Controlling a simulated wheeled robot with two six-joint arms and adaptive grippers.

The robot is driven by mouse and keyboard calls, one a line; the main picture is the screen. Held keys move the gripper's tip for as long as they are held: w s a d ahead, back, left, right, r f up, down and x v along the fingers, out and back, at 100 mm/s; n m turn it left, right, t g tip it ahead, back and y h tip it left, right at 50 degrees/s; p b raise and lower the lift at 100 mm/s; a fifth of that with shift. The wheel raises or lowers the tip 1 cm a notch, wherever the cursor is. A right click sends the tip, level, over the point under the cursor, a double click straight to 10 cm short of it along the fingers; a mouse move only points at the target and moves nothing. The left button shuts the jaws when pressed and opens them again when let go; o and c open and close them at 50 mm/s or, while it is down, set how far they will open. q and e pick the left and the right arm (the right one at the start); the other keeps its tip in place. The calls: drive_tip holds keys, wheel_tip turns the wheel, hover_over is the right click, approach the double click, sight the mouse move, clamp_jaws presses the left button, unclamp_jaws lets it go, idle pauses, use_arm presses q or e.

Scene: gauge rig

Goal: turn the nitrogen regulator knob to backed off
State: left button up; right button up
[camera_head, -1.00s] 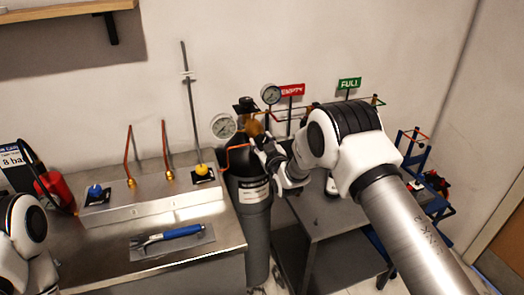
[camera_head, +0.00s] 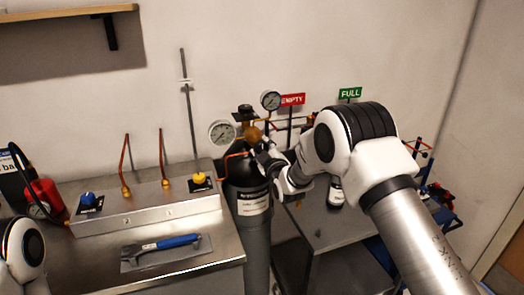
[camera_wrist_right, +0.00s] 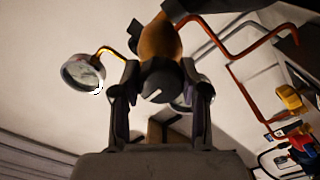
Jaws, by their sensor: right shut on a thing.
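The nitrogen regulator's brass body (camera_head: 252,134) sits on top of a dark gas cylinder (camera_head: 257,235), with two round gauges, one at left (camera_head: 222,132) and one above right (camera_head: 271,101). My right gripper (camera_head: 264,155) reaches it from the right. In the right wrist view, my right gripper (camera_wrist_right: 160,95) has a finger on each side of the dark regulator knob (camera_wrist_right: 158,82) and is shut on it. The brass body (camera_wrist_right: 160,40) shows behind the knob. The knob is mostly hidden in the head view. My left gripper is out of view; only part of that arm shows.
A steel bench (camera_head: 190,281) on the left carries a blue knob (camera_head: 88,199), a yellow knob (camera_head: 199,179) and a blue-handled tool (camera_head: 165,243). A red EMPTY sign (camera_head: 292,99) and green FULL sign (camera_head: 350,93) stand behind. A grey table (camera_head: 320,228) lies under my right arm.

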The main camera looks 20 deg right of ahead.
drive_tip(key=o, duration=1.1)
drive_tip(key=shift+o, duration=0.2)
drive_tip(key=s, duration=1.2)
drive_tip(key=shift+d, duration=0.15)
